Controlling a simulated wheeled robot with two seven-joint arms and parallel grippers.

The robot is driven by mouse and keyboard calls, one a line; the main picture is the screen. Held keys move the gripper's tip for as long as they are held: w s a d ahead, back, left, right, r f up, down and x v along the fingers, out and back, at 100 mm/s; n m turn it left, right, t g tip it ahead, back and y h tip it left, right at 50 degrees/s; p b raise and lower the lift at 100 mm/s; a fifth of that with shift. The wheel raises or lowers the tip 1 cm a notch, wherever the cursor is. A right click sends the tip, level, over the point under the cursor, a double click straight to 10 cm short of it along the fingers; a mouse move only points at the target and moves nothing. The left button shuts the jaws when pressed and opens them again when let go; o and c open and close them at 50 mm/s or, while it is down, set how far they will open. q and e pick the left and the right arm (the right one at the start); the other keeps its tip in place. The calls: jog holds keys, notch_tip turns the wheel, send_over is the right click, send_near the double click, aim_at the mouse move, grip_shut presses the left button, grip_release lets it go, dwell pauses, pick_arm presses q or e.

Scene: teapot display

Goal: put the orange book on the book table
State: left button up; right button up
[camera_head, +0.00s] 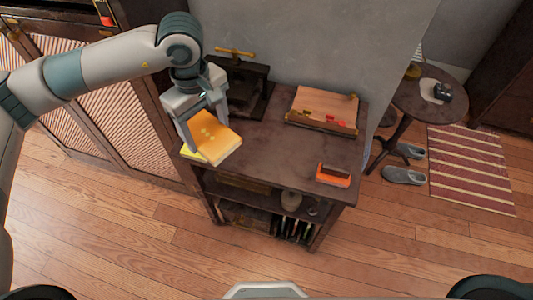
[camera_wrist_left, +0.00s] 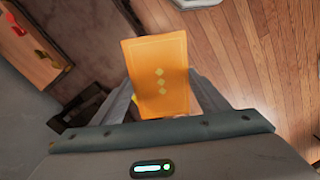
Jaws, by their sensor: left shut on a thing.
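The orange book (camera_head: 217,137) is in my left gripper (camera_head: 206,132), over the left front part of the dark wooden table (camera_head: 262,155). It has a few small yellow diamonds on its cover. In the left wrist view the orange book (camera_wrist_left: 158,62) sits between the two fingers of my left gripper (camera_wrist_left: 162,100), which are shut on it. A yellow edge (camera_head: 194,153) shows just under the book's left side. I cannot tell whether the book touches the tabletop. My right gripper is not in view.
A dark press with a brass handle (camera_head: 235,53) stands behind the book. A slanted wooden board (camera_head: 323,106) is at the back right, an orange-and-black object (camera_head: 334,175) at the front right. The table's middle is clear. A round table (camera_head: 425,98) stands farther right.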

pick_arm(q)
jog(key=w+d+f+n+b, duration=0.1)
jog(key=d+f+n, duration=0.3)
jog(key=d+n, duration=0.7)
jog(key=w+d+f+n+b, duration=0.2)
jog(key=d+f+n+b, duration=0.1)
jog(key=d+n, duration=0.8)
jog(key=shift+w+d+f+n+b, duration=0.2)
jog(key=shift+f+n+b, duration=0.2)
jog(key=shift+n+b, duration=0.25)
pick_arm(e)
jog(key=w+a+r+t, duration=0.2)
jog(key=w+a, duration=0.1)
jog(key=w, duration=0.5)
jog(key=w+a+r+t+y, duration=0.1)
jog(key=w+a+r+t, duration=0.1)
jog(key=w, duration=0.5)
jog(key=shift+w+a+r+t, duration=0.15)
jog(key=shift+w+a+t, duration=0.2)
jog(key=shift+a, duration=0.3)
pick_arm(q)
jog(key=shift+a, duration=0.1)
